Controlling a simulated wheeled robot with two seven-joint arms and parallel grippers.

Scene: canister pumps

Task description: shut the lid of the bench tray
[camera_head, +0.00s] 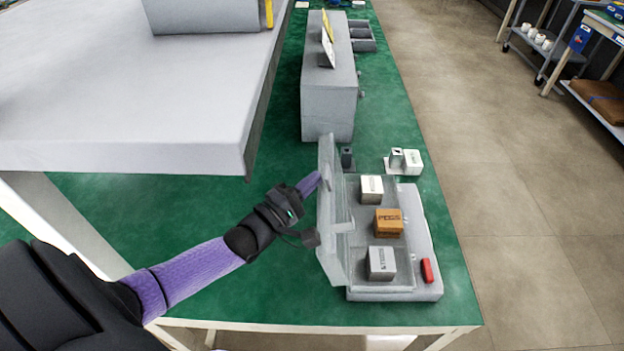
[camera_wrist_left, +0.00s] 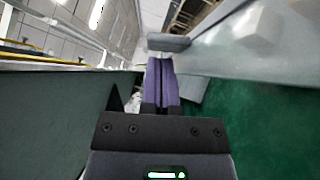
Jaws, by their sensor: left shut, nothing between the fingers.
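The bench tray (camera_head: 432,232) is a light grey tray at the right front of the green bench. Its clear lid (camera_head: 328,225) stands open, nearly upright, along the tray's left side. Inside are a white box (camera_head: 371,189), an orange box marked PEGS (camera_head: 388,222) and another light box (camera_head: 381,263). My left gripper (camera_head: 312,183) is shut and empty, its purple fingers at the lid's outer left face near the top; I cannot tell whether they touch. In the left wrist view the shut fingers (camera_wrist_left: 162,85) point at a grey bar (camera_wrist_left: 169,42), beside a pale panel. My right gripper is out of view.
A red item (camera_head: 427,270) lies on the tray's right margin. A grey cabinet (camera_head: 330,95) stands behind the tray, with a white box (camera_head: 413,162) and small metal parts nearby. A large grey surface (camera_head: 130,90) overhangs at the left. Open floor lies right of the bench.

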